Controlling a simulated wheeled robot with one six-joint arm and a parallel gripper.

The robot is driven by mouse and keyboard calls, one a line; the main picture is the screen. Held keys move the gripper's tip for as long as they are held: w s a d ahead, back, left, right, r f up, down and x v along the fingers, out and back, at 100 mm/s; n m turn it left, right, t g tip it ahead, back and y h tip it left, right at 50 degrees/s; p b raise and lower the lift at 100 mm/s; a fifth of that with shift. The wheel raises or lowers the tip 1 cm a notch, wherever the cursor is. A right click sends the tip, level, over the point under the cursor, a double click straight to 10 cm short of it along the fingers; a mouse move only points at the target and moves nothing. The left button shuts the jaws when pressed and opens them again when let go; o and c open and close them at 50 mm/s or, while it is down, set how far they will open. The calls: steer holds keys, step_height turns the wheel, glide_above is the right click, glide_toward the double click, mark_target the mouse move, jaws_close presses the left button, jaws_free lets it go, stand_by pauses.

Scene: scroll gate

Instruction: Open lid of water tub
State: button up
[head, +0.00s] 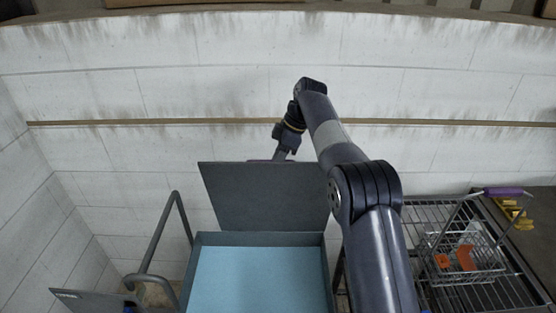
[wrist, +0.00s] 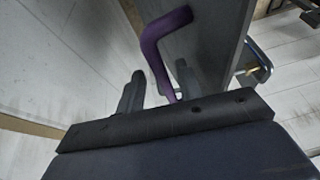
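The water tub (head: 190,270) is a dark grey box with a flat light blue surface inside, at the bottom middle of the head view. Its dark grey lid (head: 262,197) stands raised at the tub's far edge, and the tub's top is uncovered. My gripper (head: 283,153) is behind the lid's top edge, partly hidden by it. In the wrist view, the lid's purple handle (wrist: 151,48) runs between my two spread fingers (wrist: 160,72). The fingers look apart from the handle; contact cannot be told.
A wire rack (head: 470,295) stands at the right, bearing a wire basket (head: 465,262) with a purple handle and orange items. A grey rail (head: 180,215) stands left of the tub. A white wall (head: 200,95) with a wooden strip closes off the back.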

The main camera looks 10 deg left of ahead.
steer(key=shift+v, duration=1.05)
steer(key=w+d, duration=0.4)
steer(key=d, duration=0.7)
steer(key=shift+w+d+r, duration=0.2)
steer(key=shift+w, duration=0.1)
